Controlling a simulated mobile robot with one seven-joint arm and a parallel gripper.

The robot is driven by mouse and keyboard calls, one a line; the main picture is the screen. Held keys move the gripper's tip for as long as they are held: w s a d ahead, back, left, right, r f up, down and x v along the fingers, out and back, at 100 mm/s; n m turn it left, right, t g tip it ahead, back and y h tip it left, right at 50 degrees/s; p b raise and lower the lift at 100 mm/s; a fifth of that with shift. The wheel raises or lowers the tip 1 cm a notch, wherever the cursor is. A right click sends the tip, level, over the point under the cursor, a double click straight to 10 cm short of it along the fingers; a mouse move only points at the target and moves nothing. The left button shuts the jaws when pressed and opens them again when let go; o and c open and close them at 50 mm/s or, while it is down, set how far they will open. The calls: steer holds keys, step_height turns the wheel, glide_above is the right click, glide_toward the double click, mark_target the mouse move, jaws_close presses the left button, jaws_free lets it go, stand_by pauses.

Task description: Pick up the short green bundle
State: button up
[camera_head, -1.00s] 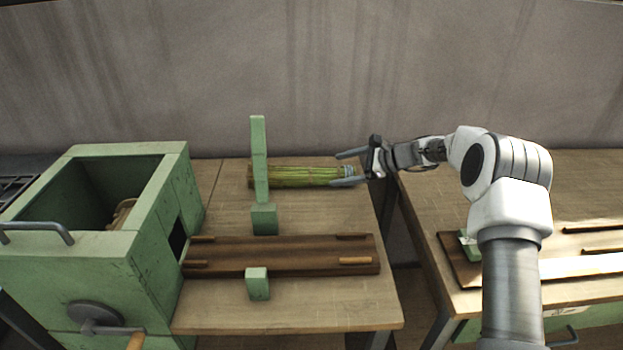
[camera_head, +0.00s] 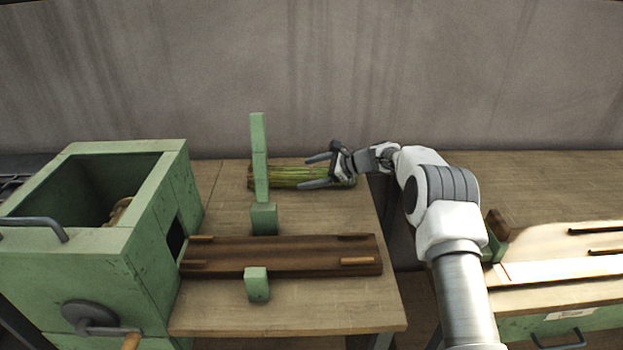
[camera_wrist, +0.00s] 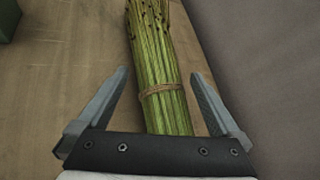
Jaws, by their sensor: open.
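The short green bundle (camera_head: 288,177) lies on the wooden table behind the green post, its left end partly hidden by that post. In the wrist view the bundle (camera_wrist: 157,65) is tied with a brown cord and runs between the two fingers. My gripper (camera_head: 308,172) is open around the right part of the bundle, one finger on its far side and one on its near side. In the wrist view my gripper (camera_wrist: 160,80) shows a gap between each finger and the stalks. The bundle's near end is hidden by the gripper body.
A green post (camera_head: 259,150) stands at the bundle's left. A brown wooden trough (camera_head: 290,255) with a green block (camera_head: 257,285) lies in front. A green machine box (camera_head: 110,240) with a crank is at left. The wall is close behind. A second table (camera_head: 560,190) is at right.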

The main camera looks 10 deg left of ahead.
steer(key=c, duration=1.3)
steer(key=shift+c, duration=0.7)
steer(key=shift+r, duration=0.1)
